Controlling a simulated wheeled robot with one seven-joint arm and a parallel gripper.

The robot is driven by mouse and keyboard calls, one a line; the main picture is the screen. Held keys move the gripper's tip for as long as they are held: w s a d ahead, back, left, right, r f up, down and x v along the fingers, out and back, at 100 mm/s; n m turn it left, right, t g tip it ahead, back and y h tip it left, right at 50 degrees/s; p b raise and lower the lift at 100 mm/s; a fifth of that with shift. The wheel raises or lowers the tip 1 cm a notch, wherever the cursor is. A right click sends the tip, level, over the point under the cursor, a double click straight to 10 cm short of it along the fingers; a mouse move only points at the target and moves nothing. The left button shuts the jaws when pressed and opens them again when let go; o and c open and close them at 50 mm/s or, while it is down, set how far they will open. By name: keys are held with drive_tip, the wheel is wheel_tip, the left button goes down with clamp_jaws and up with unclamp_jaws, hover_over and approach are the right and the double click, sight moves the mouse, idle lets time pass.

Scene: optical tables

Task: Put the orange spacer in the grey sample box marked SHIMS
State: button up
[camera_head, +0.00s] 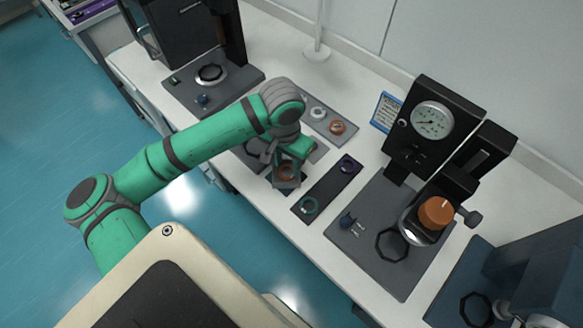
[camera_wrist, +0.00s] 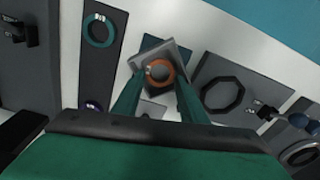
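The orange spacer (camera_wrist: 160,72) is a ring with a pale mark. In the wrist view it appears over or inside a small grey square box (camera_wrist: 181,56); whether it touches the floor is unclear. No SHIMS lettering is readable.
A dark strip (camera_head: 328,188) bears a teal ring (camera_head: 309,205) and a purple ring (camera_head: 347,164). A grey plate behind bears another orange ring (camera_head: 337,128) and a pale one. A gauge stand (camera_head: 433,120) with an orange knob stands right; a black instrument (camera_head: 180,30) stands back left.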

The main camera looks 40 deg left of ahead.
sight(286, 172)
drive_tip(key=shift+w+a+r+g, duration=0.2)
drive_tip(key=shift+a+r, duration=0.3)
drive_tip(key=shift+w+a+r+g, duration=0.2)
drive_tip(key=shift+a+r, duration=0.3)
wheel_tip(286, 172, up, 8)
drive_tip(key=s+d, duration=0.1)
drive_tip(key=d, duration=0.1)
drive_tip(key=shift+s, duration=0.2)
